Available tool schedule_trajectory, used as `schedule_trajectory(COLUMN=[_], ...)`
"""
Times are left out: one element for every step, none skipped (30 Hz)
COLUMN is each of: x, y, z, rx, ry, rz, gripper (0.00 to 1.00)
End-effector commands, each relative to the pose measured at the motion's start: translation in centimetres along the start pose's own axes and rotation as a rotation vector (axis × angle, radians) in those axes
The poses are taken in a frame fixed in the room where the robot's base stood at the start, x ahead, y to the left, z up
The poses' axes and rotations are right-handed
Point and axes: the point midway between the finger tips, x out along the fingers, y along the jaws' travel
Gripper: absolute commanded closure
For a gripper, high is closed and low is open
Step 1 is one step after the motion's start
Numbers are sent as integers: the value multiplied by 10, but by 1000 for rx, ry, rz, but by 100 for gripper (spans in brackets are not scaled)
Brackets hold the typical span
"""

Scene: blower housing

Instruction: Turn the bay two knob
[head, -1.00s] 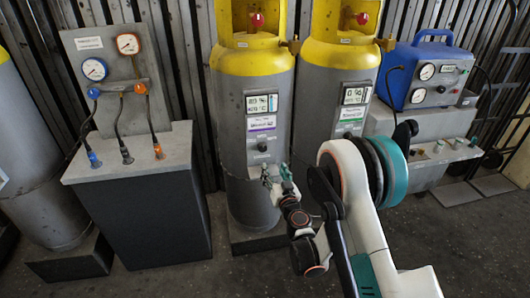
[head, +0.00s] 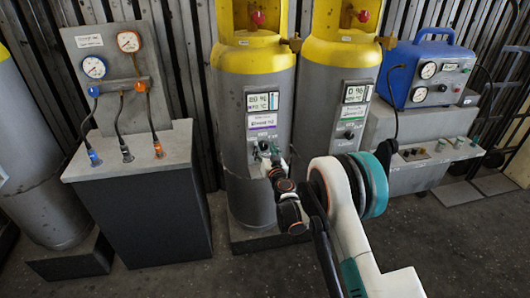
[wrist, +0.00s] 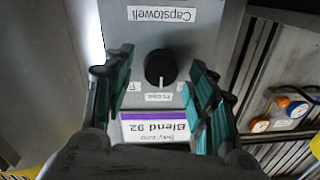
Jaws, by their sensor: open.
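A black round knob (wrist: 160,68) sits on the grey panel of the left yellow-topped cylinder (head: 236,120). Its pale pointer mark faces down in the wrist view, toward a purple-striped label (wrist: 155,126) reading "Blend 92", upside down there. The smaller print on that label is too blurred to read surely. My gripper (wrist: 163,80) is open, with one teal-padded finger on each side of the knob and visible gaps between. In the head view my gripper (head: 269,158) is just below and in front of this panel, partly covering its lower part.
The right cylinder (head: 325,110) carries a similar panel with a green-striped label and its own knob (head: 349,134). A gauge stand (head: 128,150) stands left, a blue gauge box (head: 430,75) right. Two red valve caps top the cylinders. Open floor lies in front.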

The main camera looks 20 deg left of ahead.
Motion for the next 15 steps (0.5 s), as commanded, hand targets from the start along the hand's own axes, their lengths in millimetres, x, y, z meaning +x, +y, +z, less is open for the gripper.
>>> schedule_trajectory(x=[3,4,5,5,6,6,6,6,6,6,6,6,6,6,6], y=[0,0,0,0,0,0,0,0,0,0,0,0,0,0,0], z=[0,0,0,0,0,0,0,0,-1,-1,-1,-1,-1,-1,-1], rx=[0,0,0,0,0,0,0,0,0,0,0,0,0,0,0], ry=[0,0,0,0,0,0,0,0,0,0,0,0,0,0,0], rz=[0,0,0,0,0,0,0,0,0,0,0,0,0,0,0], gripper=[48,48,48,48,48,48,48,48,48,48,48,55,62,69,78])
